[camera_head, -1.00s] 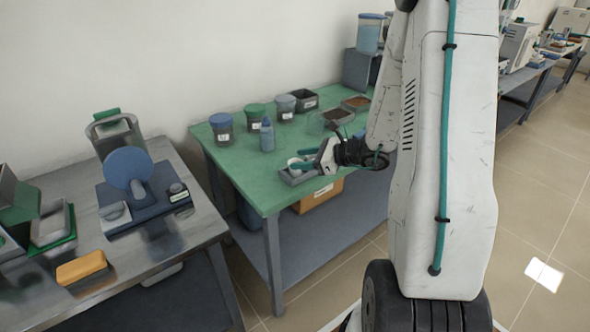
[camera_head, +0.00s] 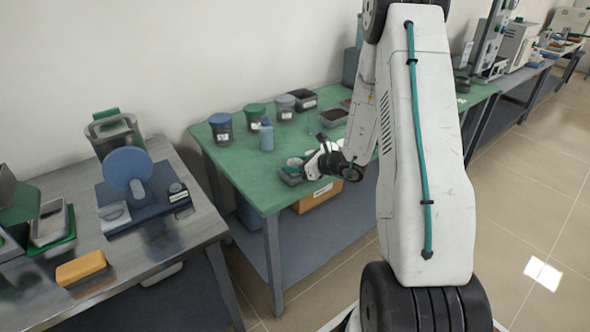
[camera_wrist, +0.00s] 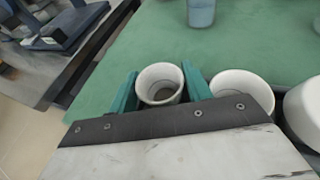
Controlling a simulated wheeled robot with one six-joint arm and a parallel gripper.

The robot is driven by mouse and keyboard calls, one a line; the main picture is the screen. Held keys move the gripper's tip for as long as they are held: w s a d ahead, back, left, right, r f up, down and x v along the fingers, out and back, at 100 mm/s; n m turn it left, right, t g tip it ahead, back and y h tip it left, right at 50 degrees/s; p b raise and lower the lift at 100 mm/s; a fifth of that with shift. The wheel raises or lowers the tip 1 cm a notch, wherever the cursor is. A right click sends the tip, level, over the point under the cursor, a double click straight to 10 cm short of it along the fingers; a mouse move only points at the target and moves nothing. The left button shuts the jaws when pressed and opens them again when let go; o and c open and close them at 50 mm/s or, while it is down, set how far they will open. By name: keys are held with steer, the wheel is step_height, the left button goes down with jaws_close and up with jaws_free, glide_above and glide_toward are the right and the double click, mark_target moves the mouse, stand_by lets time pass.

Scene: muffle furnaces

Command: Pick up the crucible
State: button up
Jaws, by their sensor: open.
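A white crucible (camera_wrist: 160,83) stands upright between the two teal fingers of my gripper (camera_wrist: 160,92) in the wrist view. The fingers are open, one on each side of it. A gap shows on the left, and the right finger is close to it. A second white crucible (camera_wrist: 243,87) stands just right of the right finger. A third white vessel is cut off at the right edge (camera_wrist: 305,108). In the head view my gripper (camera_head: 296,164) is low over a grey tray (camera_head: 291,179) at the green table's front edge, and the crucibles are mostly hidden.
A blue bottle (camera_head: 266,136) stands behind the tray on the green table (camera_head: 236,165). Several lidded jars (camera_head: 221,127) stand along the wall side. A metal bench (camera_head: 170,245) with a blue device is to the left.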

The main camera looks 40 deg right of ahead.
steer(key=c, duration=0.7)
steer(key=shift+o, duration=0.2)
steer(key=shift+r, duration=0.1)
steer(key=shift+r, duration=0.6)
step_height(320, 180, up, 2)
steer(key=shift+r, duration=0.1)
steer(key=s+d, duration=0.3)
steer(key=s, duration=0.4)
steer(key=s+d+r, duration=0.1)
steer(key=s+d, duration=0.3)
steer(key=s, duration=0.3)
steer(key=shift+s+d+r, duration=0.15)
steer(key=shift+s+r, duration=0.05)
